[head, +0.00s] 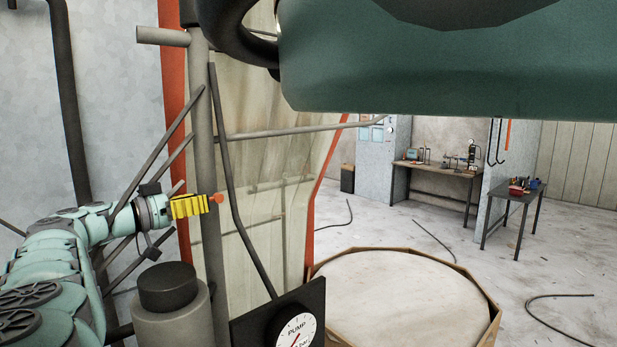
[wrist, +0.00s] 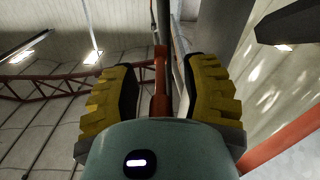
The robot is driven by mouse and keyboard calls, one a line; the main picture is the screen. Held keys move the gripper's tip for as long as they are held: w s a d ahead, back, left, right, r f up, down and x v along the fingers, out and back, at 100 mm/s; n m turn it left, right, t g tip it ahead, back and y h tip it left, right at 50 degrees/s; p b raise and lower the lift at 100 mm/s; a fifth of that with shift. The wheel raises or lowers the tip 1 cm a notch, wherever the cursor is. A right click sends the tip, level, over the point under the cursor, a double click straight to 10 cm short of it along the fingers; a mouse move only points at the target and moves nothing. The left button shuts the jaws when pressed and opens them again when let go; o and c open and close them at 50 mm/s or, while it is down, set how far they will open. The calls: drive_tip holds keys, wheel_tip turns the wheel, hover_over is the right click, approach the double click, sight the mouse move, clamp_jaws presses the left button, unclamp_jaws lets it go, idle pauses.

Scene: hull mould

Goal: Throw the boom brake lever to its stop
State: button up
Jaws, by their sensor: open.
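The lever shows in the wrist view as an orange-red grip (wrist: 160,85) between my two yellow fingers, with a dark rod running up from it. In the head view an orange-red end (head: 216,198) shows just past my fingertips, in front of the grey post. The rest of the lever and its stop cannot be made out. My gripper (head: 196,206) is open, its fingers on both sides of the grip.
A grey vertical post (head: 206,150) with slanting rods stands right by my gripper. A black-capped grey cylinder (head: 172,312) and a pump gauge (head: 297,330) are below. A large green body (head: 440,70) hangs overhead at right. Open floor (head: 400,225) lies beyond the wood-rimmed round top (head: 400,300).

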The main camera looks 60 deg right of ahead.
drive_tip(key=shift+o, duration=0.2)
clamp_jaws()
